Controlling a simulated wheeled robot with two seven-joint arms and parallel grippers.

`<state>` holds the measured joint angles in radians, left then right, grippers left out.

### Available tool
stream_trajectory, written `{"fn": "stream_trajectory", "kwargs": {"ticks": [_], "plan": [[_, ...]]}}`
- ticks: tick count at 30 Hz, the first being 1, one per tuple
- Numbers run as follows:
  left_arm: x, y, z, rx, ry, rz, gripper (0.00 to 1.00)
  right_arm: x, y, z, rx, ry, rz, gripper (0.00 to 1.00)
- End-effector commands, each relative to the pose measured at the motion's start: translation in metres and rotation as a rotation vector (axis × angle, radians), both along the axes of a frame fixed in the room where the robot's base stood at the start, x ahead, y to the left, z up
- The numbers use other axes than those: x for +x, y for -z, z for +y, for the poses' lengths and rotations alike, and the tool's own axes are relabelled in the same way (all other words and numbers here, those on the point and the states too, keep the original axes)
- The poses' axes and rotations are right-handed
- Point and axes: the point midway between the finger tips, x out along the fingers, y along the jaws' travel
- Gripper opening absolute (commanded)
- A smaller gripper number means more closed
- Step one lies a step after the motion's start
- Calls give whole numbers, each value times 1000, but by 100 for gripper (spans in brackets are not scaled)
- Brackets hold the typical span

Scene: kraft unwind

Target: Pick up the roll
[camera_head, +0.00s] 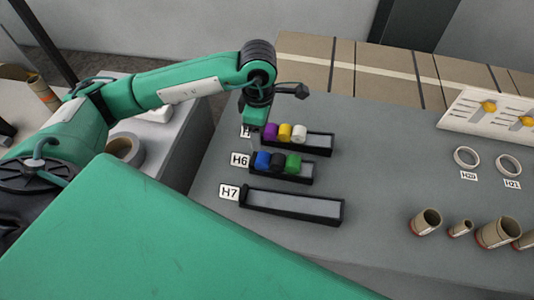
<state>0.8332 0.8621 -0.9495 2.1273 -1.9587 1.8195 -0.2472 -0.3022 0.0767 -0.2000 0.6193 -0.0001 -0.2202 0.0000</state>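My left arm reaches in from the left, and its gripper (251,134) points down at the left end of the back tray (318,144). It is small and partly merged with the tray behind it, so its opening cannot be made out. The back tray holds a purple roll (271,131), a yellow roll (285,132) and a white roll (299,133). The tray labelled H6 (305,180) holds a blue roll (263,160), a black roll (278,163) and a green roll (293,164). No roll is clearly seen between the fingers. My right gripper is out of view.
The H7 tray (292,205) is empty. Two pale rings (467,157) (508,165) lie at the right, labelled H20 and H21. Several brown tubes (426,221) stand at front right. A white panel (487,117) with yellow knobs is at far right. The grey tabletop between is clear.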

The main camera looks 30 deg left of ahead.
Motion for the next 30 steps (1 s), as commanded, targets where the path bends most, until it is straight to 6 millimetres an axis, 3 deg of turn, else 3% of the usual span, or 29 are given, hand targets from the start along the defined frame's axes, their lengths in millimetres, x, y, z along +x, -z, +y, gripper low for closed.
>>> {"fn": "stream_trajectory", "kwargs": {"ticks": [5,10,15,20,30], "plan": [[-2,33,0,0,-1,8,64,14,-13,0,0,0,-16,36],[-1,63,0,-1,-1,6,64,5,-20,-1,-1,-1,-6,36],[-1,78,0,-2,2,4,64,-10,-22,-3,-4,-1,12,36],[1,87,1,-2,0,6,64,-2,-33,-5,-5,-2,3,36],[5,128,2,-4,1,4,64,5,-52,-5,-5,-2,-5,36]]}}
